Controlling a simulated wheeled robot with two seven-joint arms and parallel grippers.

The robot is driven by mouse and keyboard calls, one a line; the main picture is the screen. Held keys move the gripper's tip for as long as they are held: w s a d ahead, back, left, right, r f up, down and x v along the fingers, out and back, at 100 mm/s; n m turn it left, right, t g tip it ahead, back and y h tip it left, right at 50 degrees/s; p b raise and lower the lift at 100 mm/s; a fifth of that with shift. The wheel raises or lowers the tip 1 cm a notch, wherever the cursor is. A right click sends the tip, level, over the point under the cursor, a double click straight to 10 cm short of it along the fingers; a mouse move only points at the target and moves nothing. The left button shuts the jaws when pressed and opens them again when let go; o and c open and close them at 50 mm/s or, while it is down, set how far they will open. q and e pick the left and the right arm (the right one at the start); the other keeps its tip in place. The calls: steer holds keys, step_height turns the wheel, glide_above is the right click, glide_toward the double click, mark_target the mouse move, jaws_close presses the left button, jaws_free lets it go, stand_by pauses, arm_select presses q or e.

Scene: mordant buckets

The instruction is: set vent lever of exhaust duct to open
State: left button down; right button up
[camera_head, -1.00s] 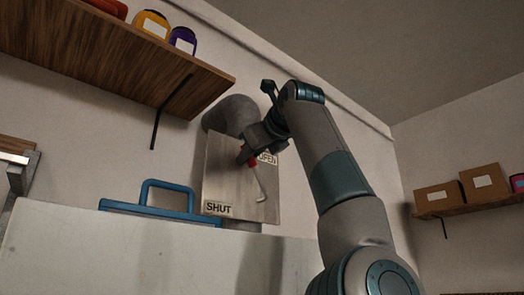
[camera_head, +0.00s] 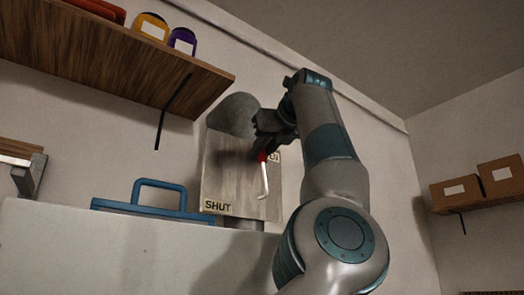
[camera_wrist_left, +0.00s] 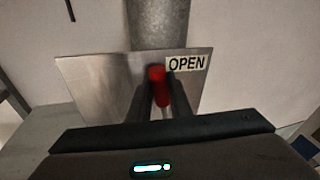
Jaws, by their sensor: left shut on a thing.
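The exhaust duct (camera_head: 232,112) is a grey pipe behind a metal plate (camera_head: 228,180) on the wall. The plate has a SHUT label (camera_head: 217,206) at lower left and an OPEN label (camera_wrist_left: 187,64) at upper right, mostly hidden in the head view. The vent lever (camera_head: 265,188) is a pale bent rod with a red grip (camera_wrist_left: 157,86), standing nearly upright, its grip beside the OPEN label. My left gripper (camera_head: 263,151) is shut on the red grip; in the wrist view the grip is between its fingers. My right gripper is not in view.
A wooden shelf (camera_head: 110,50) with jars overhangs at upper left, near the duct. A blue handled object (camera_head: 155,205) is below left of the plate, behind a pale panel's top edge (camera_head: 120,245). Boxes (camera_head: 470,188) sit on a right shelf.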

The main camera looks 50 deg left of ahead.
arm_select(q)
steer(key=c, duration=1.6)
jaws_free()
steer(key=shift+r, duration=0.1)
steer(key=shift+w+a, duration=0.2)
steer(key=shift+a, duration=0.05)
steer(key=shift+d, duration=0.1)
steer(key=b+v, duration=0.1)
steer(key=v, duration=1.6)
steer(key=shift+d, duration=0.2)
